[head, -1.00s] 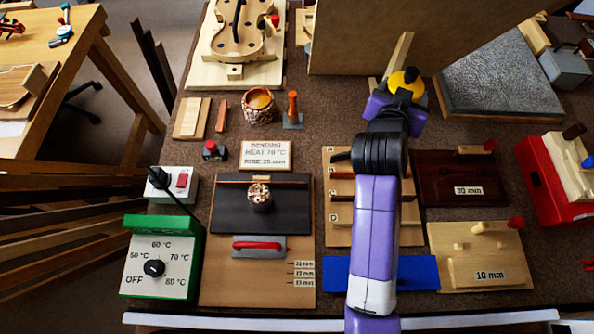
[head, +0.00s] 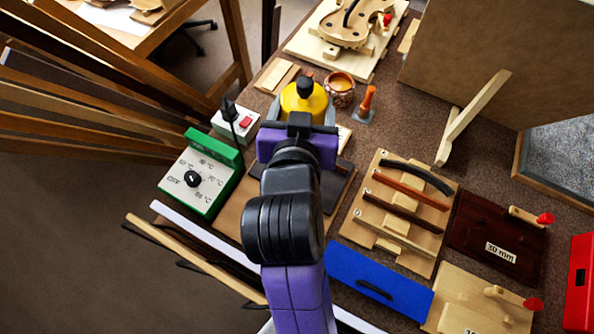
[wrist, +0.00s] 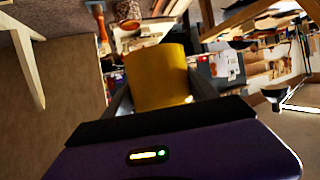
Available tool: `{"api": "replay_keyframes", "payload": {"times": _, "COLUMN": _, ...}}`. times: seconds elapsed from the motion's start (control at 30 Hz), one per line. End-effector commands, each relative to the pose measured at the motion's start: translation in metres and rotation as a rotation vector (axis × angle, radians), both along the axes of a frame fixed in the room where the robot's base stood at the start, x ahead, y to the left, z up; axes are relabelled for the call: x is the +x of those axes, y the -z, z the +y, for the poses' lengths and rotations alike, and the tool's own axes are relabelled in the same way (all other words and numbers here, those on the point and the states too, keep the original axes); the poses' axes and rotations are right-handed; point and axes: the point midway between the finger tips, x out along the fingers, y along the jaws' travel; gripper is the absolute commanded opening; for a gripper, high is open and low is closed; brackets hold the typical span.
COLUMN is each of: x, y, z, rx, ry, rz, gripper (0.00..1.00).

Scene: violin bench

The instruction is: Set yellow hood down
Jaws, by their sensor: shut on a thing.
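The yellow hood (head: 303,104) is a rounded cylinder with a black knob on top. My gripper (head: 299,122) is shut on it and holds it upright, seemingly above the bench. In the wrist view the yellow hood (wrist: 157,76) fills the space between the two dark fingers. In the head view it shows in front of the violin body, left of the pot. My gripper and arm hide most of the dark plate (head: 341,186) and the small round post on it. Only an edge of the white heat sign (head: 344,136) shows.
A green temperature box (head: 202,178) and a switch box (head: 235,123) stand to the left. A glue pot (head: 340,88) and an orange-handled tool (head: 366,104) stand close right of the hood. A rack of strips (head: 400,212) and a blue case (head: 376,283) lie right of my arm.

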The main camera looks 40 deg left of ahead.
Motion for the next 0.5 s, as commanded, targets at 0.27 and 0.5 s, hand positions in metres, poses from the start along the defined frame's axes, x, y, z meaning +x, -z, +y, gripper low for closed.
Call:
{"api": "replay_keyframes", "payload": {"times": 0.27, "x": -0.002, "y": 0.041, "z": -0.002, "rx": -0.031, "ry": -0.008, "rz": 0.01, "gripper": 0.2}}
{"api": "replay_keyframes", "payload": {"times": 0.5, "x": -0.002, "y": 0.1, "z": -0.002, "rx": -0.029, "ry": -0.008, "rz": 0.009, "gripper": 0.2}}
